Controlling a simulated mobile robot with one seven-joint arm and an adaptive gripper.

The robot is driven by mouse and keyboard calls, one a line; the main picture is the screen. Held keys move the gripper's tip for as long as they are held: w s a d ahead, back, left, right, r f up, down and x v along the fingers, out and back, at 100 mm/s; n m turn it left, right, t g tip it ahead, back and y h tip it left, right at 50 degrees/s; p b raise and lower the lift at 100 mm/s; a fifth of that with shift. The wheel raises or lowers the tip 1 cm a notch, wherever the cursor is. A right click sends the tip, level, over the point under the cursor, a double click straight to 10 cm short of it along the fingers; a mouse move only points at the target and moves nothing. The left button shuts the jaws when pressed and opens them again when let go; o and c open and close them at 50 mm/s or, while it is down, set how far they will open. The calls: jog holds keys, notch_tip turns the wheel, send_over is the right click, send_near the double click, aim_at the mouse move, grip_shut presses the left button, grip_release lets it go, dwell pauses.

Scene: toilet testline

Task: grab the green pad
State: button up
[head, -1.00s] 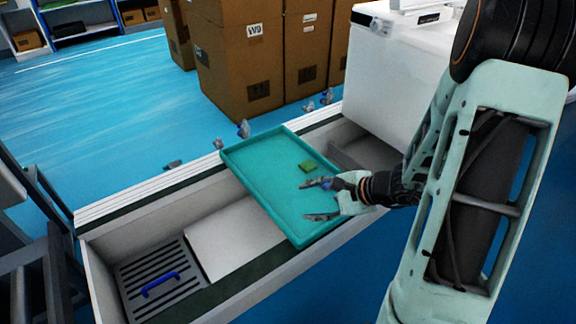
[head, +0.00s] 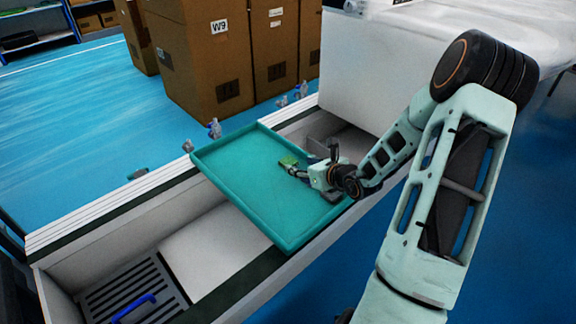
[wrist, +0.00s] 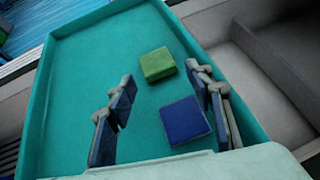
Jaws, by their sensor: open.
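The green pad (head: 288,161) lies flat on the teal tray (head: 235,185), just beyond my gripper (head: 303,172) in the head view. In the wrist view the green pad (wrist: 157,65) is a small square block just ahead of my gripper (wrist: 163,83). My gripper is open, its blue-faced fingers apart and nothing held between them. A dark blue square pad (wrist: 185,120) lies on the tray between the fingers, nearer the palm than the green pad and close to the right finger.
The tray rests across a long white trough and has a raised rim. A grate with a blue handle (head: 133,308) is at lower left. Several small fittings (head: 214,128) stand beyond the tray. Cardboard boxes (head: 205,60) and a white cabinet (head: 380,70) stand behind.

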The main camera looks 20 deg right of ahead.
aim_at(290, 162)
jog(key=b+x, duration=0.2)
jog(key=x, duration=0.2)
jog(key=shift+w+a+f, duration=0.15)
jog(key=shift+w+a, duration=0.1)
jog(key=shift+w, duration=0.35)
jog(key=c, duration=0.5)
